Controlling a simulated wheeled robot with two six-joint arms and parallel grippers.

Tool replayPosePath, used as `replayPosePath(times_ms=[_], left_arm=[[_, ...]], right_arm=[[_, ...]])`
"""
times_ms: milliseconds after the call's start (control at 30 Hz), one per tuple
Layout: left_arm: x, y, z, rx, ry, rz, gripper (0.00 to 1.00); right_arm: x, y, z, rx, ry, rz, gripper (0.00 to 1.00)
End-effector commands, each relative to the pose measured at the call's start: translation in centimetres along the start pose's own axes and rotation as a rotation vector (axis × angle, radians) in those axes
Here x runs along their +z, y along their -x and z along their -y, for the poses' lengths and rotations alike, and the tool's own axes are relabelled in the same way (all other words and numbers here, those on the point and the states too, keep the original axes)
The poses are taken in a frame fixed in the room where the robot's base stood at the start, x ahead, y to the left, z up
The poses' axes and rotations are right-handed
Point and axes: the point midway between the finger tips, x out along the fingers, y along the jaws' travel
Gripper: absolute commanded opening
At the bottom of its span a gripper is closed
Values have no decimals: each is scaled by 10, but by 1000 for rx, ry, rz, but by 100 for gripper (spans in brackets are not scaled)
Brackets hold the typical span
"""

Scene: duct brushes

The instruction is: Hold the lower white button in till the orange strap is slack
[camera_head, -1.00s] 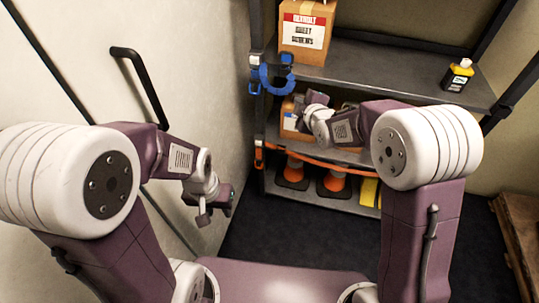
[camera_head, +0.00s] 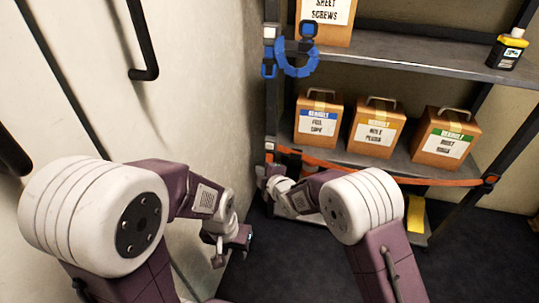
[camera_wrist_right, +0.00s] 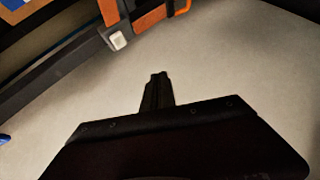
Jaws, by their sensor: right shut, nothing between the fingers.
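The orange strap (camera_head: 345,166) runs across the front of the shelf below the row of boxes, from the left post to the right post. The lower white button (camera_wrist_right: 117,40) sits on the dark and orange buckle at the strap's left end, upper left of my fingers in the right wrist view. My right gripper (camera_wrist_right: 158,76) is shut and empty, its tips apart from the button in that picture. In the head view my right gripper (camera_head: 264,180) is beside the left post, just below the buckle. My left gripper (camera_head: 243,238) hangs lower near the wall; its jaws are unclear.
A blue strap (camera_head: 297,70) hangs looped at the upper shelf's left end. Several boxes, including a blue-labelled one (camera_head: 318,118), stand on the middle shelf. The pale wall (camera_head: 205,85) is close on the left.

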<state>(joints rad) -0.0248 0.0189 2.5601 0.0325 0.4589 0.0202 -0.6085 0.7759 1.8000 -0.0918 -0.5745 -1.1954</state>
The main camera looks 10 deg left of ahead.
Motion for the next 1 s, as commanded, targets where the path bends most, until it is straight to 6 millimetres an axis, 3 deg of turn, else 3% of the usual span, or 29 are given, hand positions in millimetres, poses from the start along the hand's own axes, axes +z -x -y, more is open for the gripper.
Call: replayPosePath(times_ms=[367, 1000], left_arm=[[0, 3, 0, 0, 0, 0, 36], [-3, 30, -1, 0, 0, 0, 36]], right_arm=[[2, -2, -4, 0, -2, 1, 0], [42, -57, -45, 1, -1, 1, 0]])
